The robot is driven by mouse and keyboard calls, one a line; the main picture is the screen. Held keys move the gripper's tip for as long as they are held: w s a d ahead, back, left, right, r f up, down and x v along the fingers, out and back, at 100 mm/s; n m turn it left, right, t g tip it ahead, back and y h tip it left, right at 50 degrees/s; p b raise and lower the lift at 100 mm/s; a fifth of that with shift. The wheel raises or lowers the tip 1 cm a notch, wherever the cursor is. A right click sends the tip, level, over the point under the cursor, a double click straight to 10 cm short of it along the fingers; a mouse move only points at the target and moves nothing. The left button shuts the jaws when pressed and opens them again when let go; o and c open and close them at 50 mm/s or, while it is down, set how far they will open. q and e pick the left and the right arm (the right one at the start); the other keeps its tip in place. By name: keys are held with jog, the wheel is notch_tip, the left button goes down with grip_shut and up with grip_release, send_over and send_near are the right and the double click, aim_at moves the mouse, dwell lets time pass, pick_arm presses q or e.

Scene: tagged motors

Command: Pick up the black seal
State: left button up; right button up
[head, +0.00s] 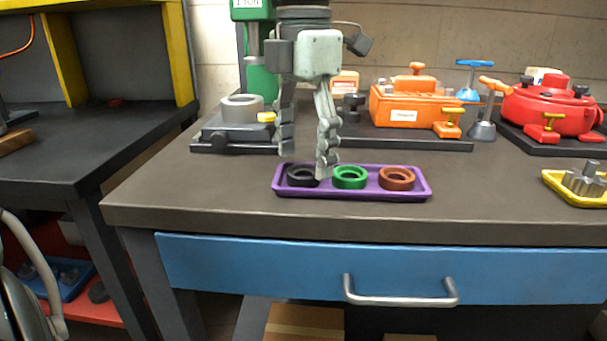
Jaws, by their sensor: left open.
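The black seal (300,176) is a dark ring lying in the left part of a purple tray (362,196) near the front edge of the workbench. A green seal (349,177) lies beside it in the middle, and a brown-orange seal (396,178) lies at the right end of the tray. My left gripper (307,163) points down above the black seal, with its fingers apart and nothing between them. My right gripper is not in view.
A grey fixture with a ring (241,108) stands behind on the left. An orange motor (414,108) and a red motor (551,108) stand on dark plates at the back. A yellow tray (581,198) with a grey metal part sits at the right. The bench left of the purple tray is clear.

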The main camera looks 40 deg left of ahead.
pick_arm(q)
jog(key=shift+f, duration=0.85)
